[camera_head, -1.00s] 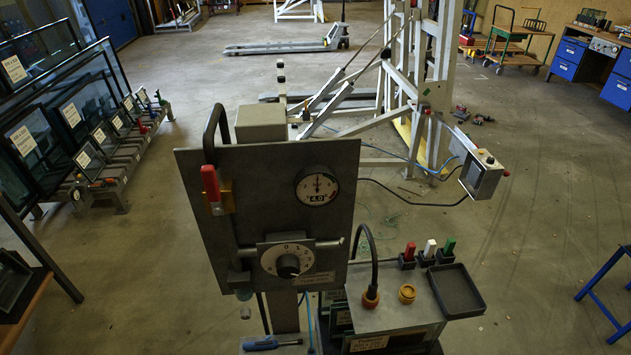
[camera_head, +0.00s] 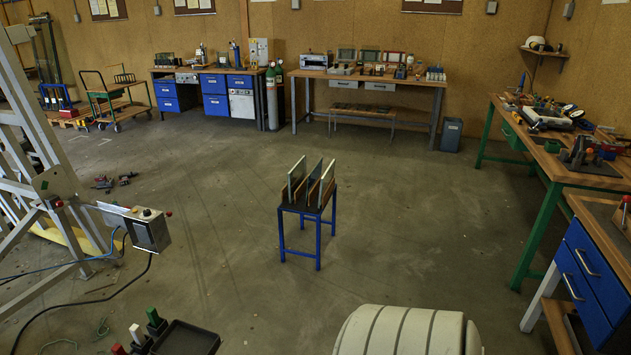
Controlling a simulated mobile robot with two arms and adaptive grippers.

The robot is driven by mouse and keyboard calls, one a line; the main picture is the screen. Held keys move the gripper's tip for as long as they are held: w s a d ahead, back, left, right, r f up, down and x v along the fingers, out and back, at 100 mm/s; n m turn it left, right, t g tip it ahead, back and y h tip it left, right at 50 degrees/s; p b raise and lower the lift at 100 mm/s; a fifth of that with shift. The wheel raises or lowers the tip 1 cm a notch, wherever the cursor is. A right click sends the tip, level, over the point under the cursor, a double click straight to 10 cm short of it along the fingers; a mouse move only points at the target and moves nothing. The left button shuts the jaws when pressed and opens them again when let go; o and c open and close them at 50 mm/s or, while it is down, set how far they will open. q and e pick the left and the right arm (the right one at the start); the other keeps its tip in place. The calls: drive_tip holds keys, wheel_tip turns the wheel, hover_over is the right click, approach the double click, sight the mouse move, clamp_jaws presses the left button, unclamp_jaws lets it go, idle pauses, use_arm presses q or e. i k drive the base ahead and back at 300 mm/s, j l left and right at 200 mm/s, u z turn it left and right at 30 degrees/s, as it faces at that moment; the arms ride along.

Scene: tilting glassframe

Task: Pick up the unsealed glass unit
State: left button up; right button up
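Several upright glass panes or units stand side by side in a small wooden rack on a blue-legged stool (camera_head: 319,238) in the middle of the floor. The left one (camera_head: 297,179) has a pale face, the middle one (camera_head: 314,181) is darker, and the right one (camera_head: 328,182) is pale. I cannot tell from here which of them is unsealed. Neither of my grippers is in view.
Open floor surrounds the stool. A white frame with a control box (camera_head: 151,230) and cable stands at the left, with a black tray (camera_head: 186,340) at the bottom. A green-legged workbench (camera_head: 543,165) and blue drawers (camera_head: 590,275) line the right. Benches stand along the back wall.

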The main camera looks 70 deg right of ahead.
sight(296, 175)
drive_tip(key=z, duration=2.05)
drive_tip(key=i+l+z, duration=0.1)
drive_tip(key=i+l, duration=0.2)
drive_tip(key=i, duration=0.15)
drive_tip(key=i+l+z, duration=0.15)
drive_tip(key=i, duration=0.35)
drive_tip(key=i+l+z, duration=0.1)
drive_tip(key=i+l, duration=0.15)
drive_tip(key=i, duration=0.25)
drive_tip(key=i+l+z, duration=0.15)
drive_tip(key=i, duration=0.35)
